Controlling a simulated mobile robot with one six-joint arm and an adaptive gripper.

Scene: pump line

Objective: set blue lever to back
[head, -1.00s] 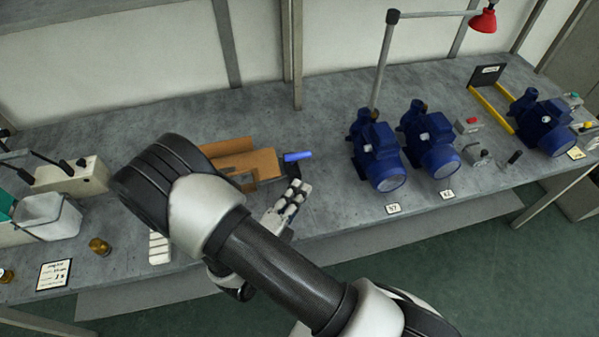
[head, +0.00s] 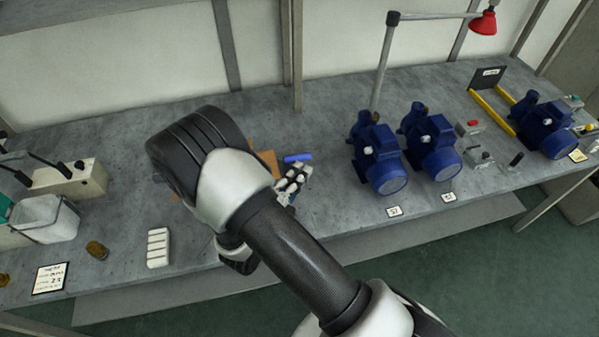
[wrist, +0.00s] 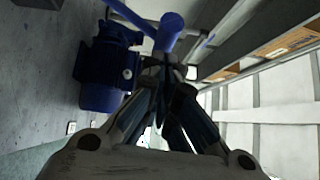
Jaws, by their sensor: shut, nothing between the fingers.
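The blue lever (head: 297,157) shows in the head view as a short blue bar just beyond my gripper, beside a brown part that my arm mostly hides. In the wrist view the blue lever (wrist: 168,32) is just past the fingertips, with its shaft running to the upper left. My gripper (wrist: 172,70) is shut and empty, its fingers together close to the lever. I cannot tell whether they touch it. In the head view my gripper is partly visible past my forearm; its fingertips are not clear. The lever's base is hidden.
Several blue pumps (head: 377,155) stand on the grey bench (head: 330,215) to the right, with a red lamp (head: 484,21) above. A white block (head: 158,248), a brass part (head: 97,250) and a bucket (head: 45,220) are at left. The bench front between block and pumps is fairly clear.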

